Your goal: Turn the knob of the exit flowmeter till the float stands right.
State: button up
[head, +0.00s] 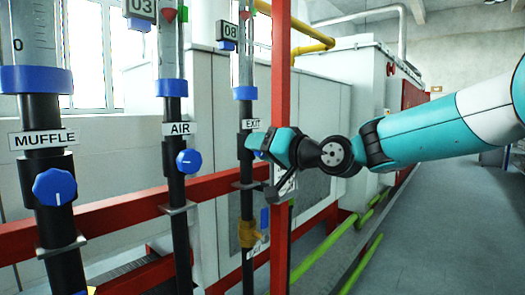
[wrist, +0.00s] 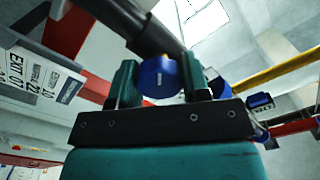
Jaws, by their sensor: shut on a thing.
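The exit flowmeter (head: 245,72) is a clear upright tube with a blue collar, above a dark pipe with an EXIT label (head: 252,124). A small display (head: 228,31) beside its tube seems to read 08. The float is near the top of the picture, too small to read against its mark. My gripper (head: 257,145) reaches in from the right at the pipe just below the label. In the wrist view, the blue exit knob (wrist: 160,76) with a short white mark sits between the two fingers, which are shut on it. In the head view the gripper mostly hides this knob.
A red upright post (head: 281,60) stands close by my gripper. The air knob (head: 189,161) and muffle knob (head: 55,186) are on pipes to the left. A white card (wrist: 38,72) in the wrist view has a line reading EXIT 07. Open floor (head: 430,230) lies right.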

jog(key=shift+s+a+f, duration=0.1)
jog(key=shift+f, duration=0.05)
jog(key=o, duration=0.9)
jog(key=shift+o, duration=0.2)
jog(key=b+v, duration=0.3)
jog(key=v, duration=1.4)
jog(key=shift+s, duration=0.15)
